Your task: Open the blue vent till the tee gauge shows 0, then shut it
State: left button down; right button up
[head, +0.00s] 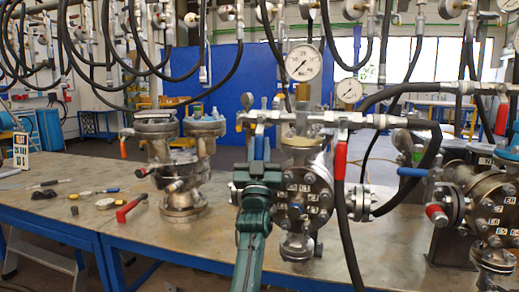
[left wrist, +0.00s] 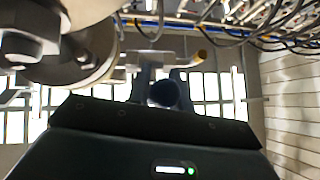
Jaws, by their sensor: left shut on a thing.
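My left gripper (head: 259,163) is at the left side of the flanged vessel (head: 302,192), its jaws pointing up. It is shut on the blue vent handle (head: 260,146), which stands upright below the horizontal pipe tee. In the left wrist view, the round dark-blue end of the handle (left wrist: 163,93) shows between the fingers. A large gauge (head: 303,62) stands above the tee and a smaller gauge (head: 349,92) is to its right. Their needles are too small to read surely, and I cannot tell for sure which is the tee gauge. My right gripper is not in view.
A red handle (head: 340,158) hangs to the right of the vent, beside a black hose. Another blue handle (head: 412,171) is further right. Another vessel (head: 180,170) and a red-handled tool (head: 130,208) are left on the bench (head: 70,222). Hoses hang overhead.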

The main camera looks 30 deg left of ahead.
pick_arm(q)
jog(key=shift+d, duration=0.1)
jog(key=c, duration=1.3)
grip_release()
jog(key=shift+o, duration=0.2)
jog(key=shift+f, duration=0.1)
